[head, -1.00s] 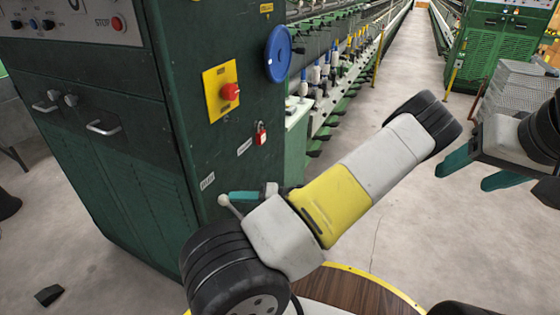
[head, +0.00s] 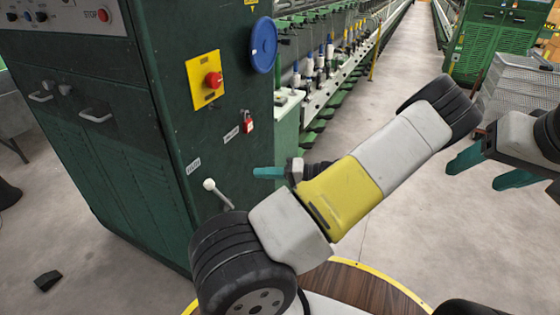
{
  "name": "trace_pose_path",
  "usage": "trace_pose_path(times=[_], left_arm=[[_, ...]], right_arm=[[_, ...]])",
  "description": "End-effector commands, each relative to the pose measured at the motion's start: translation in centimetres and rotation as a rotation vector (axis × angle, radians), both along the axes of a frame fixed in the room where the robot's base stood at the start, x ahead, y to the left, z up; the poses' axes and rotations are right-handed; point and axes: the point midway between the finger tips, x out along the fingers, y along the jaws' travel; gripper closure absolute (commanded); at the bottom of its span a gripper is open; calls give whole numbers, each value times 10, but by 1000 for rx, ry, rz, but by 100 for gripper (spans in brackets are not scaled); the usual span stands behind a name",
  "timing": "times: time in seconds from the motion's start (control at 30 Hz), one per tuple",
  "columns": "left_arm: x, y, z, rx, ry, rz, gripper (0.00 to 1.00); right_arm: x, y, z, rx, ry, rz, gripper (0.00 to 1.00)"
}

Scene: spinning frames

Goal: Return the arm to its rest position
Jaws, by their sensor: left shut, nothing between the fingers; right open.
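My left arm, grey with a yellow section, crosses the middle of the head view. My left gripper (head: 270,173) shows partly behind that arm, its teal fingers pointing left toward the green machine cabinet (head: 150,150). Its fingers are together with nothing between them. A lever with a white ball knob (head: 209,184) stands on the cabinet's side, apart from the fingertips and to their lower left. My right gripper (head: 485,172) is at the right edge, its two teal fingers apart and empty, over open floor.
The cabinet's side carries a red button on a yellow plate (head: 205,80), a blue disc (head: 263,45) and a red padlock (head: 248,122). A wire basket (head: 515,85) stands at the right. The aisle floor (head: 400,70) is clear. A dark block (head: 47,281) lies at lower left.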

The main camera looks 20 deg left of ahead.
Motion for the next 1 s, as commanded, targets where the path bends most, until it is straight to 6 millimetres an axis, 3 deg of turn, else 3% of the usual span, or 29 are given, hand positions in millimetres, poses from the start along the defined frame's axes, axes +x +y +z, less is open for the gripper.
trace_pose_path(times=[0.53, 0.77, 1.0], left_arm=[[-6, -3, 0, -66, 7, 30, 100], [-34, -29, 4, -427, 50, 128, 100], [-53, -74, 31, -857, 57, 107, 100]], right_arm=[[0, 0, 0, 0, 0, 0, 36], [0, 0, 0, 0, 0, 0, 36], [0, 0, 0, 0, 0, 0, 36]])
